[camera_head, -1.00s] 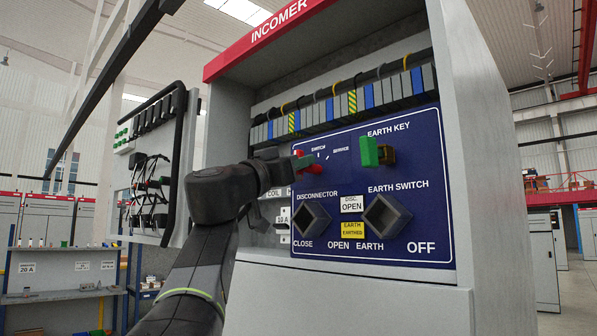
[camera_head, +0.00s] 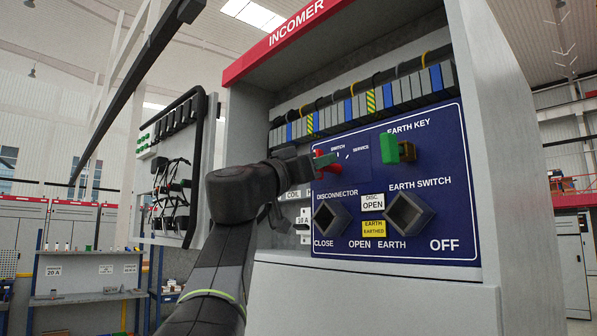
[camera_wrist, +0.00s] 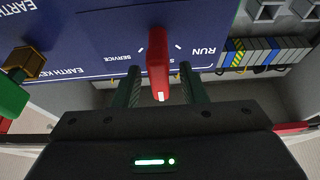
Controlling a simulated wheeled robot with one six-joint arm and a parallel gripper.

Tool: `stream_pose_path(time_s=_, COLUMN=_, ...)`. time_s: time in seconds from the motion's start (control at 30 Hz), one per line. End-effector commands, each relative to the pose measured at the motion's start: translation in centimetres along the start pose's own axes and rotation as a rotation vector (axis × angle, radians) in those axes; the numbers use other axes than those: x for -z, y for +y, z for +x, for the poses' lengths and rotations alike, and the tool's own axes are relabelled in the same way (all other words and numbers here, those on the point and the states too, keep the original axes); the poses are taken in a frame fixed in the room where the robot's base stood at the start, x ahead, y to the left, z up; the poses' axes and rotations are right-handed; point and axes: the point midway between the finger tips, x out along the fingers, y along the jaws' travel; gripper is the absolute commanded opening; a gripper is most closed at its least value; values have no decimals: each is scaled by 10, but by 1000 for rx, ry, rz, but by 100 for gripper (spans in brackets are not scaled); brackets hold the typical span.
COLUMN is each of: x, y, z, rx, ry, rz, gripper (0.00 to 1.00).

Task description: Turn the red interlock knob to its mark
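The red interlock knob (camera_wrist: 158,65) is on the blue panel in the wrist view, which shows the panel upside down. A white mark is on the knob's near end. The labels SERVICE (camera_wrist: 124,58) and RUN (camera_wrist: 204,50) are on either side of it, with short white ticks. My gripper (camera_wrist: 161,75) is open, one finger on each side of the knob, with a visible gap on both sides. In the head view the knob (camera_head: 330,163) is partly hidden by my gripper (camera_head: 317,165).
A green key (camera_head: 391,148) in a brass-coloured holder projects from the panel right of the knob. Two square sockets, the disconnector (camera_head: 331,217) and earth switch (camera_head: 409,214), sit below. An open door (camera_head: 178,170) with wiring stands left. A terminal row runs above the panel.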

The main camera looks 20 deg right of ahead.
Motion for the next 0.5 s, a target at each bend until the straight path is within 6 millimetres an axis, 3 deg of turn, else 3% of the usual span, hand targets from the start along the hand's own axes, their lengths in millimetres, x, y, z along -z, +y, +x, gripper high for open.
stream_pose_path(time_s=0.5, x=-4, y=-1, z=-97, rx=5, ry=0, rz=2, gripper=38)
